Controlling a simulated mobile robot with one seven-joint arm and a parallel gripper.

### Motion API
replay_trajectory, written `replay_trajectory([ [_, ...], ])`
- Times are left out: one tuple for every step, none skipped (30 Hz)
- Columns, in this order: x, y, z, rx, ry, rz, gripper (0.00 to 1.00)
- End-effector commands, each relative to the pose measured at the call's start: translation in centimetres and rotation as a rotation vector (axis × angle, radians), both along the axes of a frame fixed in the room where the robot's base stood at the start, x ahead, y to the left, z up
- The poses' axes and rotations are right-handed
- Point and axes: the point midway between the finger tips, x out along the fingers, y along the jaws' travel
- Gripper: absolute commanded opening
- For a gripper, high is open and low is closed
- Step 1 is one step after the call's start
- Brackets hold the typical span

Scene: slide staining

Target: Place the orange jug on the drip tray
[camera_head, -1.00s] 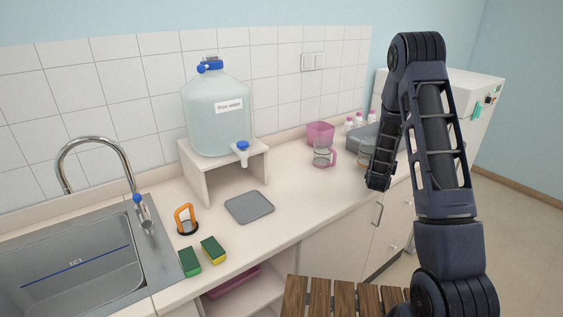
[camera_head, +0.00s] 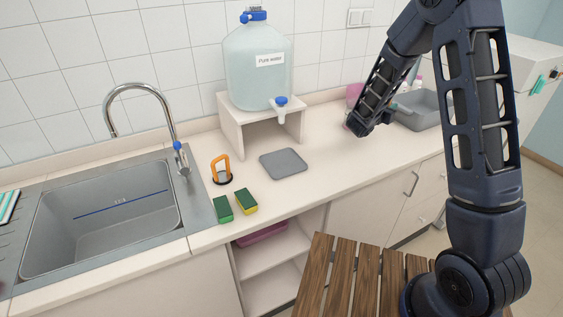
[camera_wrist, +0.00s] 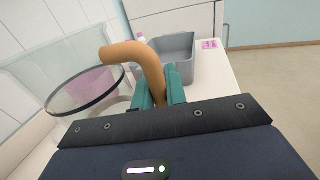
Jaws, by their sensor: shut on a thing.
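The orange jug (camera_wrist: 88,92) is clear with a dark rim and an orange-tan handle (camera_wrist: 150,62). It fills the left of the wrist view. My gripper (camera_wrist: 160,92) is shut on the handle, with a teal finger on each side.
A water container (camera_head: 258,75) with a spout (camera_head: 281,106) stands on a small white stand (camera_head: 241,137). An orange-handled item (camera_head: 221,168) and two sponges (camera_head: 222,209) (camera_head: 246,201) lie near the sink (camera_head: 100,226). A grey tub (camera_head: 420,108) is at right. The counter right of the tray is clear.

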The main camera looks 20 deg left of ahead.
Motion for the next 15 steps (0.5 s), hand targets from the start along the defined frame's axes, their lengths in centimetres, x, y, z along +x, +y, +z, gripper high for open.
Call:
replay_trajectory([
  [-0.7,1.0,0.3,0.001,-0.002,-0.009,0.00],
  [-1.1,1.4,0.5,0.001,-0.002,-0.018,0.00],
  [-1.8,2.0,0.6,0.000,-0.001,-0.029,0.00],
  [-2.3,2.5,0.8,0.001,0.000,-0.040,0.00],
  [-2.8,2.9,0.9,0.001,-0.002,-0.050,0.00],
  [-3.6,3.6,1.1,0.002,-0.001,-0.065,0.00],
  [-4.2,4.2,1.2,0.001,0.000,-0.075,0.00],
  [-4.9,4.7,1.4,0.000,-0.001,-0.087,0.00],
  [-5.8,5.5,1.6,0.002,-0.001,-0.103,0.00],
  [-6.6,5.9,1.7,0.000,-0.001,-0.116,0.00],
  [-7.3,6.5,1.9,0.001,0.000,-0.128,0.00],
  [-8.3,7.2,2.1,0.000,-0.001,-0.145,0.00],
  [-9.1,7.7,2.2,0.002,-0.001,-0.157,0.00],
  [-9.9,8.2,2.3,0.001,-0.002,-0.170,0.00],
  [-10.9,8.8,2.4,0.001,0.000,-0.186,0.00],
])
